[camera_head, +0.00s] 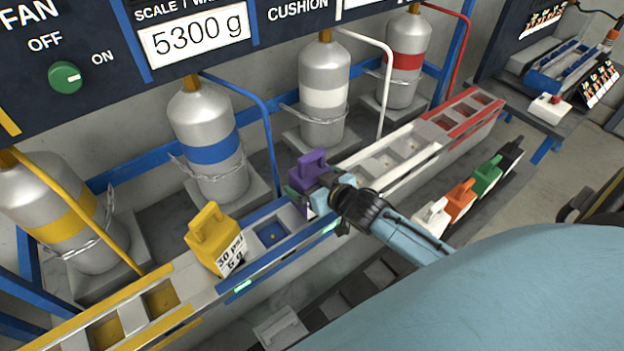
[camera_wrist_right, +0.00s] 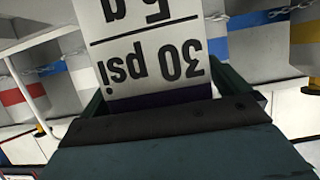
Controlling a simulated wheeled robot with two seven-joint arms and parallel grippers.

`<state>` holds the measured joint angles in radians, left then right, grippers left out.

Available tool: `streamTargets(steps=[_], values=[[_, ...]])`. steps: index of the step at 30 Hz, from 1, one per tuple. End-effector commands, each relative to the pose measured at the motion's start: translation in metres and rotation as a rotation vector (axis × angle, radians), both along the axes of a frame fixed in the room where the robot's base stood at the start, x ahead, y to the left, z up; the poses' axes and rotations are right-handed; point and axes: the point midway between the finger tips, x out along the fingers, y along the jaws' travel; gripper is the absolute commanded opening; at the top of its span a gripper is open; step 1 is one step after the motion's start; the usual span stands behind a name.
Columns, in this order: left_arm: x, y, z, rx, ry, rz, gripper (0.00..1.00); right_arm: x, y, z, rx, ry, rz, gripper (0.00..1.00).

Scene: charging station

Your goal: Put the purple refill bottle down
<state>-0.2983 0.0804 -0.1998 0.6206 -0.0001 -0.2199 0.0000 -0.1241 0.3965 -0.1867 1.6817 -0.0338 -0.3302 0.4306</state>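The purple refill bottle (camera_head: 310,168) is upright over the right end of the blue rack section (camera_head: 285,243), beside the white section. My right gripper (camera_head: 325,196) is shut on it, coming in from the right. In the right wrist view the bottle's white label (camera_wrist_right: 150,45), reading "30 psi" and "5 g", fills the space between the fingers, with a purple strip (camera_wrist_right: 160,99) below it. The gripper hides the bottle's lower part, so I cannot tell whether it touches the slot. My left gripper is not in view.
A yellow bottle (camera_head: 212,238) stands left of an empty blue slot (camera_head: 270,234). White (camera_head: 430,216), orange (camera_head: 459,194), green (camera_head: 487,174) and black bottles stand at the right. Grey cylinders and a blue hose (camera_head: 262,125) stand behind the rack.

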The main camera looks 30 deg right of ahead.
Motion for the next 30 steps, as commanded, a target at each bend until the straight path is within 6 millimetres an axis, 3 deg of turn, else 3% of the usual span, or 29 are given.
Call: streamTargets(steps=[10,24,30], values=[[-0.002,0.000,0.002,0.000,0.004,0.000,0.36,-0.005,0.000,0.006,0.000,0.002,0.000,1.00],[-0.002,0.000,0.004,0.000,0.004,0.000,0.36,-0.085,-0.007,0.039,0.000,0.002,0.000,1.00],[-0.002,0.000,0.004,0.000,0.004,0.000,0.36,-0.105,-0.009,0.047,0.000,0.001,-0.001,1.00]])
